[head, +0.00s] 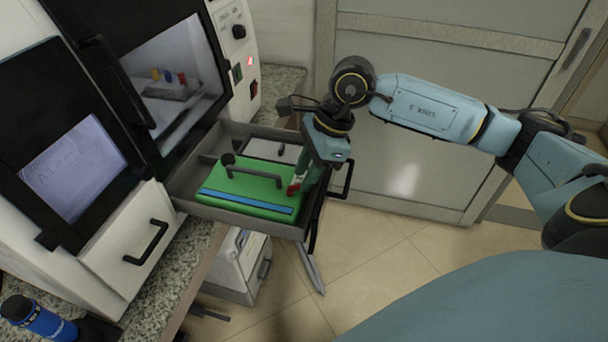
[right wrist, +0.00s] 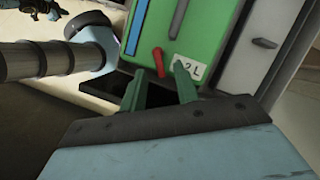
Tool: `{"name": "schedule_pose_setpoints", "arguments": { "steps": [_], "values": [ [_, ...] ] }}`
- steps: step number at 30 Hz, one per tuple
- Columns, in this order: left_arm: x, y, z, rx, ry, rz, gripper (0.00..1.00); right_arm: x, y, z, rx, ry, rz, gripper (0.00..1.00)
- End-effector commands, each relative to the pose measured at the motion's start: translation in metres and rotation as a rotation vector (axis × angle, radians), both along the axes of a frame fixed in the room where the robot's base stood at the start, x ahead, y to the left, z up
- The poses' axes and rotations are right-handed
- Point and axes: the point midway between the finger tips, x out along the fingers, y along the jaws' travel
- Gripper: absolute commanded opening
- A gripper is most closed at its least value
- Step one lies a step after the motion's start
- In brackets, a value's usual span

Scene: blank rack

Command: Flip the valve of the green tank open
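The green tank (head: 240,186) lies in an open grey drawer (head: 262,226). It has a black handle (head: 262,173), a blue strip (head: 245,201) and a dark round cap (head: 228,159). Its small red valve lever (head: 293,188) is at the tank's right end. In the right wrist view the red lever (right wrist: 159,62) stands beside a white label. My right gripper (head: 306,180) is over that end of the tank. Its two green fingers (right wrist: 158,80) are apart, with the lever just beyond the gap between the tips; contact cannot be told. My left gripper is not seen.
A white machine (head: 190,75) with a dark-framed window stands behind the drawer. A closed white drawer (head: 130,245) is at left, and a blue bottle (head: 35,318) is at bottom left. A grey cabinet door (head: 420,165) stands behind my right arm. The floor at right is clear.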

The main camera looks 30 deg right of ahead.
Motion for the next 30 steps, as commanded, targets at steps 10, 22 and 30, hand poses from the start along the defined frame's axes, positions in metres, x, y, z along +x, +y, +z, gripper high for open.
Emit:
{"name": "schedule_pose_setpoints", "arguments": {
  "steps": [10,22,30],
  "values": [
    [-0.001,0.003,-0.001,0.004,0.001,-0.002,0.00,0.001,0.005,-0.012,0.000,0.000,0.000,0.31],
    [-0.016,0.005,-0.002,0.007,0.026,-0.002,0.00,0.001,0.005,-0.012,0.000,0.000,0.000,0.00],
    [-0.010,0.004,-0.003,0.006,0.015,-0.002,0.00,0.002,0.004,-0.012,-0.001,0.000,0.014,0.00]
  ]
}}
